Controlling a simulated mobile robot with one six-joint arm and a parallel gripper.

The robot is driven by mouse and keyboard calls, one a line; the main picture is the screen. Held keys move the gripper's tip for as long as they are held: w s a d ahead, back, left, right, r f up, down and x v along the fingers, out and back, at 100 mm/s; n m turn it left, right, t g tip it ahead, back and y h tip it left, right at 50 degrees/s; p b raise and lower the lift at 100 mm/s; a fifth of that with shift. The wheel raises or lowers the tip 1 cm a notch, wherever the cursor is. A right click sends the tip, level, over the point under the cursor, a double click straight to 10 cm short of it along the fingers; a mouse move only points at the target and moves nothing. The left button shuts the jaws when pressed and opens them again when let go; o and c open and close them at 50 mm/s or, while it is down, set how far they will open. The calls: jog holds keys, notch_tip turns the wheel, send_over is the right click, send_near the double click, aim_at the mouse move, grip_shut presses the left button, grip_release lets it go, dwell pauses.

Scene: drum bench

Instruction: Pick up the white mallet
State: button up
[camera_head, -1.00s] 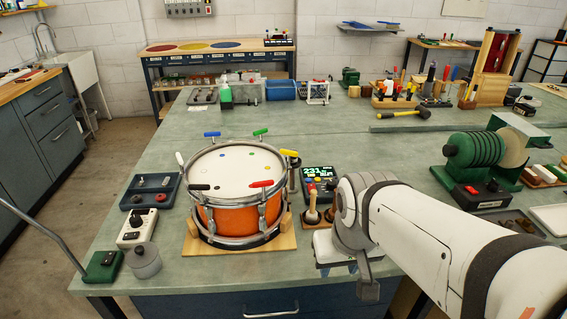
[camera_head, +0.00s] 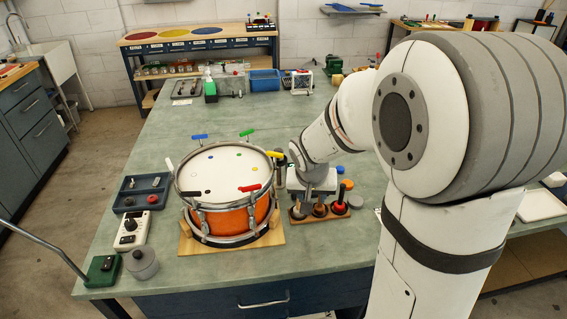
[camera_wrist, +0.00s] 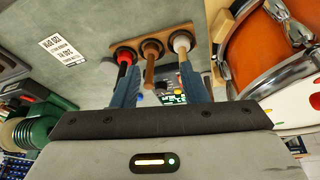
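In the wrist view a wooden rack (camera_wrist: 200,18) holds three mallets in a row. The white mallet (camera_wrist: 182,43), pale-headed with a light wooden shaft, is at the right end, on the drum's side. A brown mallet (camera_wrist: 151,49) is in the middle and a red one (camera_wrist: 125,58) at the left. My gripper (camera_wrist: 160,82) is open, its two blue-grey fingers well apart. The right finger overlaps the white mallet's shaft in the picture; I cannot tell whether they touch. In the head view my gripper (camera_head: 312,194) is over the rack (camera_head: 328,215), largely hiding the white mallet.
An orange drum (camera_head: 232,215) on a wooden base stands close left of the rack, with coloured tuning keys sticking up around its rim. A dark tray (camera_head: 144,190) and a white control box (camera_head: 130,235) lie left of it.

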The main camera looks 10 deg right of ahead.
jog(key=shift+m+t, duration=0.3)
jog(key=shift+m, duration=0.1)
jog(key=w+f, duration=0.3)
jog(key=w+f+p, duration=0.1)
jog(key=w+f, duration=0.2)
jog(key=f, duration=0.1)
jog(key=w+a+f, duration=0.1)
jog(key=w+f, duration=0.2)
jog(key=f, duration=0.1)
jog(key=shift+w+p, duration=0.15)
jog(key=shift+p, duration=0.25)
jog(key=shift+c, duration=0.3)
grip_shut()
